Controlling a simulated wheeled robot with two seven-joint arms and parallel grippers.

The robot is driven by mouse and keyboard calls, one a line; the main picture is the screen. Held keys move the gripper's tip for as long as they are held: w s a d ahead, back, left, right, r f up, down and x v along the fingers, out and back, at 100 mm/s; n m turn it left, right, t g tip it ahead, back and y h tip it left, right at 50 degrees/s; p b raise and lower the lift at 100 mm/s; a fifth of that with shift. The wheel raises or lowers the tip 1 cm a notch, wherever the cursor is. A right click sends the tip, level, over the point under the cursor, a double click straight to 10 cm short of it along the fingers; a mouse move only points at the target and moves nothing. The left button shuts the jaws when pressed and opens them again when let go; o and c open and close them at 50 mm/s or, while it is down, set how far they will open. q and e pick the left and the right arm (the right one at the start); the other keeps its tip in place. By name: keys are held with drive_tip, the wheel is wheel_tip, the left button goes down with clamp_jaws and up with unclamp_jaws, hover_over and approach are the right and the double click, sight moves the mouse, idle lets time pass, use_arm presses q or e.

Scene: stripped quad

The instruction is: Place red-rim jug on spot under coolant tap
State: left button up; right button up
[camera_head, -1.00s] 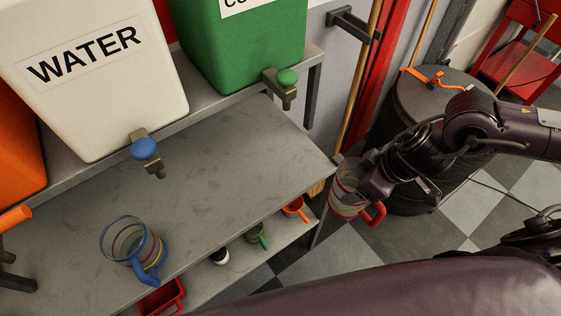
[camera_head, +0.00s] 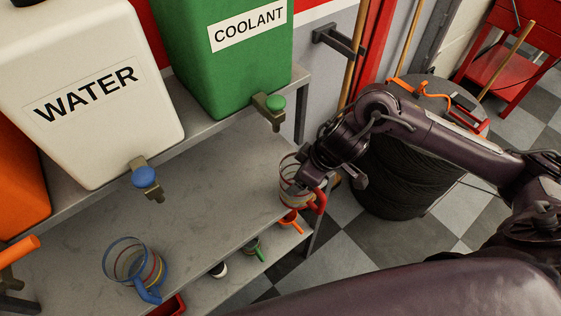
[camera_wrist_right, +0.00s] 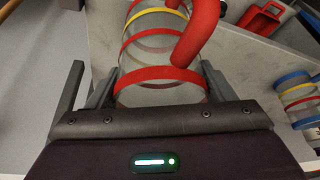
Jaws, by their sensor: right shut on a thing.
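The red-rim jug (camera_head: 289,184) is clear, with red and yellow bands and a red handle. My right gripper (camera_head: 308,180) is shut on it and holds it at the right end of the grey bench. In the right wrist view, the jug (camera_wrist_right: 160,55) sits between the fingers of the right gripper (camera_wrist_right: 158,85). The green coolant tank (camera_head: 225,60) stands on the raised shelf, and its green-knobbed coolant tap (camera_head: 272,108) is up and left of the jug. Whether the jug touches the bench is unclear. My left gripper is not in view.
A blue-rim jug (camera_head: 133,262) stands on the bench (camera_head: 205,205) at front left. The white water tank (camera_head: 90,90) has a blue-knobbed tap (camera_head: 146,178). Small cups lie on the lower shelf. A dark drum (camera_head: 400,180) stands at right. The bench middle is clear.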

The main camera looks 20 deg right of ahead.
sight(284, 164)
drive_tip(key=shift+w+a, duration=0.95)
drive_tip(key=shift+w, duration=0.15)
drive_tip(key=shift+w+a+r+p, duration=0.2)
drive_tip(key=shift+w+a+p, duration=0.4)
drive_tip(key=shift+w+a, duration=0.3)
drive_tip(key=shift+x, duration=1.05)
drive_tip(key=shift+s+d, duration=0.1)
drive_tip(key=shift+d, duration=0.05)
drive_tip(key=o, duration=1.5)
drive_tip(key=shift+f, duration=0.15)
